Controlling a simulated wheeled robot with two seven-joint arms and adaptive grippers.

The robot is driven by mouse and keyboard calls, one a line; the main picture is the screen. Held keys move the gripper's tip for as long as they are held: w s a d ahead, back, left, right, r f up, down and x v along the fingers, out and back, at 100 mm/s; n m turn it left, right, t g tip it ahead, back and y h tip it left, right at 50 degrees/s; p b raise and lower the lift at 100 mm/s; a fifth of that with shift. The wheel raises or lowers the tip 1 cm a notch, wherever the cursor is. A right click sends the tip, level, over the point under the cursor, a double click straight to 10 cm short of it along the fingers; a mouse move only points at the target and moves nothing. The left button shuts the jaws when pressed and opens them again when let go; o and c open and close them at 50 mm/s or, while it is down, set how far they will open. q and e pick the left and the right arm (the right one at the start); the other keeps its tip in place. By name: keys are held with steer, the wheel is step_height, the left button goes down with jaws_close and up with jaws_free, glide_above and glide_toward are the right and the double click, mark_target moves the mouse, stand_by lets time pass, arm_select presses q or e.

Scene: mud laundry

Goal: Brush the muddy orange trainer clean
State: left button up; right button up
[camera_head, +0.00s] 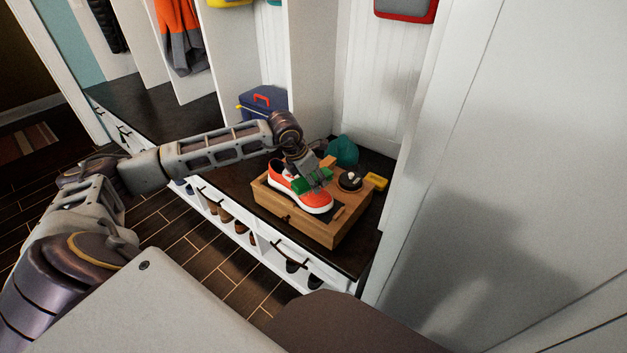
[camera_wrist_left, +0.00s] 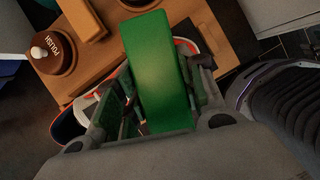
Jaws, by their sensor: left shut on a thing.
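The orange trainer (camera_head: 316,201) with a white sole lies on top of a wooden box (camera_head: 328,235) on the dark bench. Any mud on it is too small to make out. My left gripper (camera_head: 312,180) is above the trainer and shut on a green brush (camera_head: 328,176). The green block of the brush (camera_wrist_left: 158,75) fills the middle of the left wrist view, with the trainer (camera_wrist_left: 72,125) partly hidden behind it. The brush is over the trainer's upper; I cannot tell whether it touches. My right gripper is not in view.
A round polish tin (camera_head: 350,180) sits on the box's right part. A blue box with a red handle (camera_head: 263,100) stands farther back. A white wall (camera_head: 500,170) closes off the right.

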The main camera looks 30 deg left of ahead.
arm_select(q)
steer(key=shift+r+p, duration=1.85)
steer(key=shift+r, duration=1.85)
